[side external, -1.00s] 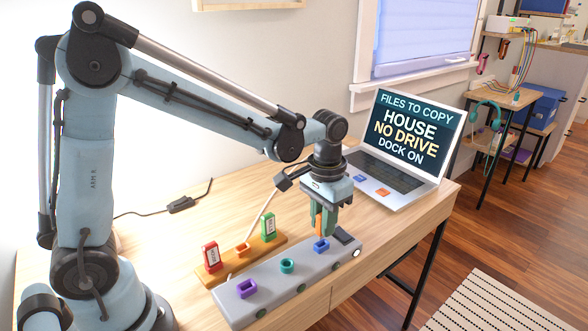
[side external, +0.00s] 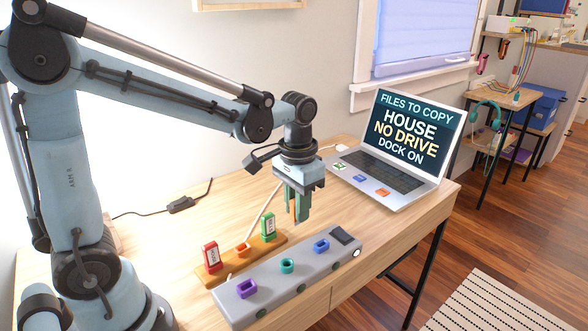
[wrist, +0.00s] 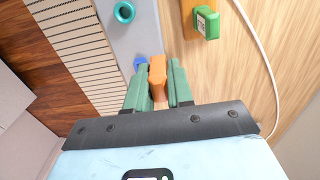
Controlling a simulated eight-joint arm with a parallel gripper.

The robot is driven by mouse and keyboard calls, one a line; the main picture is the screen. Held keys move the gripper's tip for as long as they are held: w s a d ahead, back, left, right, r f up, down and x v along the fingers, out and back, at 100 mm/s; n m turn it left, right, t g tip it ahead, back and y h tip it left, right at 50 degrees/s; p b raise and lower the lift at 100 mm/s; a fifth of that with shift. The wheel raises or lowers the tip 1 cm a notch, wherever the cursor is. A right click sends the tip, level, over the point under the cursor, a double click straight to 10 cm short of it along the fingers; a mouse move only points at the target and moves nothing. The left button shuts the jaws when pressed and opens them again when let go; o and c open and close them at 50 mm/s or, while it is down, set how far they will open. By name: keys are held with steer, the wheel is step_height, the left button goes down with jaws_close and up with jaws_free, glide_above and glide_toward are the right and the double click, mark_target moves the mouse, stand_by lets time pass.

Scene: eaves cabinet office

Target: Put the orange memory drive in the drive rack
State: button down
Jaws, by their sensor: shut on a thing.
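My gripper (side external: 298,216) is shut on the orange memory drive (wrist: 157,76), which stands between the green fingers in the wrist view. In the side view only a thin orange strip of it shows. The gripper hangs above the table, behind the grey dock and to the right of the drive rack. The drive rack (side external: 227,268) is an orange-brown block holding a red drive (side external: 212,256) at its left and a green drive (side external: 268,227) at its right. Between them is an empty-looking orange socket (side external: 242,249).
The grey dock (side external: 265,294) lies in front of the rack, with purple (side external: 246,288), teal (side external: 287,266) and blue (side external: 321,245) sockets. An open laptop (side external: 395,150) stands behind right, reading "HOUSE NO DRIVE DOCK ON". A pale cable runs behind the rack. Table space left of the laptop is clear.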

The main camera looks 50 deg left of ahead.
steer(key=s+a+r, duration=0.1)
steer(key=s+a, duration=0.5)
steer(key=s, duration=0.3)
steer(key=shift+s+a+r+n, duration=0.2)
steer(key=shift+s+a+n, duration=0.1)
steer(key=shift+s, duration=0.1)
steer(key=shift+f, duration=2.85)
steer(key=shift+f, duration=1.3)
steer(key=c, duration=0.9)
jaws_free()
steer(key=shift+r, duration=0.15)
steer(key=shift+r, duration=5.9)
steer(key=shift+d, duration=0.15)
